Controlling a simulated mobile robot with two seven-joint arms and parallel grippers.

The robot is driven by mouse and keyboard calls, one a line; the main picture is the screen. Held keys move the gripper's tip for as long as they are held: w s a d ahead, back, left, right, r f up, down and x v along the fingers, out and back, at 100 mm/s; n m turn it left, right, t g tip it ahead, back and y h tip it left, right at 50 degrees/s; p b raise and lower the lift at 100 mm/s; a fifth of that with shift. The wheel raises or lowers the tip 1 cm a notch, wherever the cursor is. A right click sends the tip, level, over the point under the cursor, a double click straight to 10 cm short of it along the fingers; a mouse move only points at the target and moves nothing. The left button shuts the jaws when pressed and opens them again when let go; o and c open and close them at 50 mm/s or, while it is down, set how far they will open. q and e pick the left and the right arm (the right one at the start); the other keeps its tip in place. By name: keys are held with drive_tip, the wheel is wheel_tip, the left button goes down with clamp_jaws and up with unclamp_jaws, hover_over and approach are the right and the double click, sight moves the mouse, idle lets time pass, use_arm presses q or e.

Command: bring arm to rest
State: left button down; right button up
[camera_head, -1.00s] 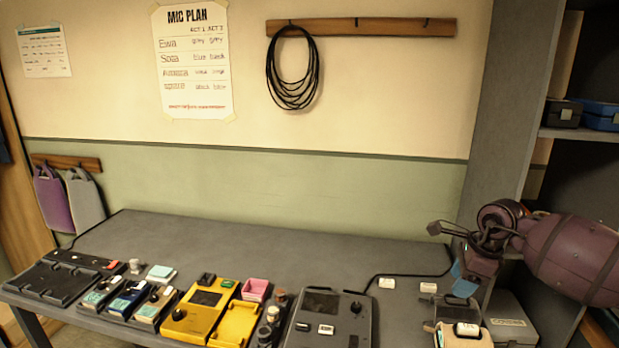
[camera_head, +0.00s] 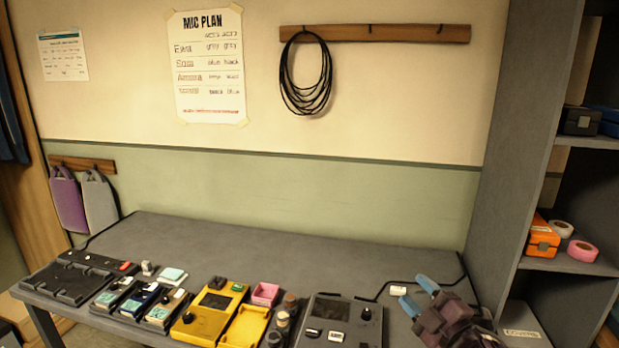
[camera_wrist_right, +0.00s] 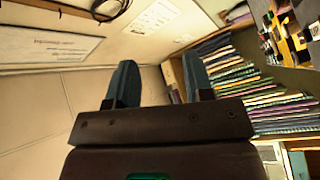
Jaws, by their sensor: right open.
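My right gripper (camera_head: 418,295) is at the right end of the grey table, low in the head view. Its two blue fingers are apart with nothing between them, and they point up and away from me. In the right wrist view, the same gripper (camera_wrist_right: 160,82) shows its fingers spread and empty, with wall and shelving beyond. The gripper and wrist hide part of the table's right end. My left gripper is not in the head view.
The table (camera_head: 290,245) has a clear back strip. Along its front stand a yellow case (camera_head: 203,318), a dark console (camera_head: 338,322) and several small packs. A grey shelf unit (camera_head: 497,160) rises at the right, holding an orange box (camera_head: 541,240) and tape rolls (camera_head: 582,251).

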drive_tip(key=s+d+f+m+g+h, duration=0.3)
drive_tip(key=s+f+m, duration=0.5)
drive_tip(key=s+f, duration=0.5)
drive_tip(key=s+d+f+m+g+h, duration=0.3)
drive_tip(key=s+f+m+h, duration=0.2)
drive_tip(key=s+f, duration=0.8)
drive_tip(key=s+m, duration=0.3)
drive_tip(key=s, duration=0.1)
drive_tip(key=shift+d+f+g, duration=0.15)
drive_tip(key=shift+f+g, duration=0.1)
drive_tip(key=shift+g, duration=0.05)
